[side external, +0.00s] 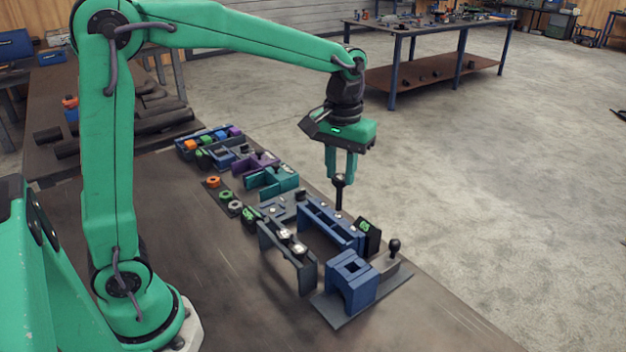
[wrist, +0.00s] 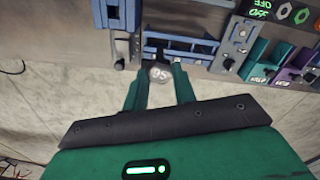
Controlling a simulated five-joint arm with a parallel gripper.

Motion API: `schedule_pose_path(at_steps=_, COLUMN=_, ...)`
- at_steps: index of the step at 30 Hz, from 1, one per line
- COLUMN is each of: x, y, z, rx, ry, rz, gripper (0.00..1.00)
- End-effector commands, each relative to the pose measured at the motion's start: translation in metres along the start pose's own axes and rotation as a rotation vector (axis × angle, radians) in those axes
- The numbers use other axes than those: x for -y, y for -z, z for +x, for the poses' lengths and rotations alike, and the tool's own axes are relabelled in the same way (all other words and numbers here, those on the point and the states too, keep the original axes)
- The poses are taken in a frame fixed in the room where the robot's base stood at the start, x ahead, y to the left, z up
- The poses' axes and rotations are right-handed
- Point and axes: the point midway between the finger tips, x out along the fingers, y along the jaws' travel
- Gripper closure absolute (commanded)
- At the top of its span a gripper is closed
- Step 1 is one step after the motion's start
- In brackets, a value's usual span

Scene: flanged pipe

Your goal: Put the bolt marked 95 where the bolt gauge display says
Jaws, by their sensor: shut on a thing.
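My gripper (side external: 341,178) is shut on a dark bolt (side external: 339,195), which hangs upright with its shank down. The bolt is above the far side of the long blue rack (side external: 318,221) and apart from it. In the wrist view the pale bolt head (wrist: 160,73) sits between my fingertips (wrist: 159,82). Its two-digit mark looks turned round and is hard to read. A small dark display with green characters (side external: 364,226) stands at the right end of the blue rack. Another dark panel with green writing (wrist: 262,8) shows in the wrist view, too small to read surely.
A dark grey rack (side external: 287,262) with silver-headed bolts stands in front. A blue block with a square opening (side external: 352,285) and a black-knobbed fixture (side external: 392,252) are at right. Teal (side external: 272,180) and purple (side external: 255,165) holders and loose coloured nuts (side external: 225,195) lie behind. The near left table is clear.

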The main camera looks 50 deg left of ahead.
Motion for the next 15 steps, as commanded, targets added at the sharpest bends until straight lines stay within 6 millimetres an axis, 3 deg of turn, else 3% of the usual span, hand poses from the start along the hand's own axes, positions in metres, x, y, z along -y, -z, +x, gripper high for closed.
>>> schedule_pose_path(at_steps=6, x=0.034, y=0.019, z=0.025, rx=0.002, ry=0.001, rz=-0.127, gripper=1.00)
schedule_pose_path(at_steps=15, x=0.044, y=0.024, z=0.032, rx=-0.001, ry=0.000, rz=-0.168, gripper=1.00)
